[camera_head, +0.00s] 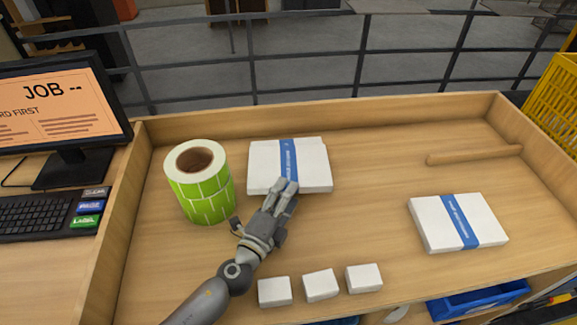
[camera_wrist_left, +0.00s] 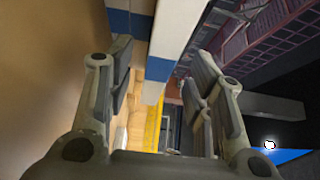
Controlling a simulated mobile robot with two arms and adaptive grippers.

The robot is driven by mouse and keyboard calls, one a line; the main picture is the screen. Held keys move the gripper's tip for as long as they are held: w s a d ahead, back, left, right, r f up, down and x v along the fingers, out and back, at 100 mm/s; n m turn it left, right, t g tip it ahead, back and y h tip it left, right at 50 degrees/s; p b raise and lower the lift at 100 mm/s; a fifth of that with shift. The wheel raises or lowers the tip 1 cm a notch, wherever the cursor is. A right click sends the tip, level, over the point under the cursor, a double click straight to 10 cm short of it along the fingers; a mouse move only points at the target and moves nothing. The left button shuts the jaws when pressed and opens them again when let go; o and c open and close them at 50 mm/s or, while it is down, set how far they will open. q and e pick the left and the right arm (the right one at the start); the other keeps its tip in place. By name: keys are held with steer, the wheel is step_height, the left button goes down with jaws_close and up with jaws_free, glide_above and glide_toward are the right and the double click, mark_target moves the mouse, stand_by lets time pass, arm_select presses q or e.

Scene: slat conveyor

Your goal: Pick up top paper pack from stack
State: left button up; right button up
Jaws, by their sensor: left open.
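The paper packs are white with a blue printed band. The stack (camera_head: 265,168) stands at the back of the wooden table, right of the green roll; how many packs it holds is hard to tell. My left gripper (camera_head: 286,188) is at the front edge of this stack, over its blue band. In the left wrist view the open fingers (camera_wrist_left: 160,62) stand either side of a white pack edge with a blue band (camera_wrist_left: 159,68). I cannot tell whether they touch it. My right gripper is not in view.
A green label roll (camera_head: 205,190) stands left of the stack. Another banded pack (camera_head: 425,225) lies at the right. Three small white boxes (camera_head: 321,285) line the front. A wooden bar (camera_head: 475,155) lies at the back right. The table's middle is clear. A monitor (camera_head: 50,115) stands left.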

mark_target(289, 168)
arm_select(q)
steer(key=x, duration=0.4)
steer(key=shift+w+f, duration=0.1)
jaws_close()
stand_by(0.4)
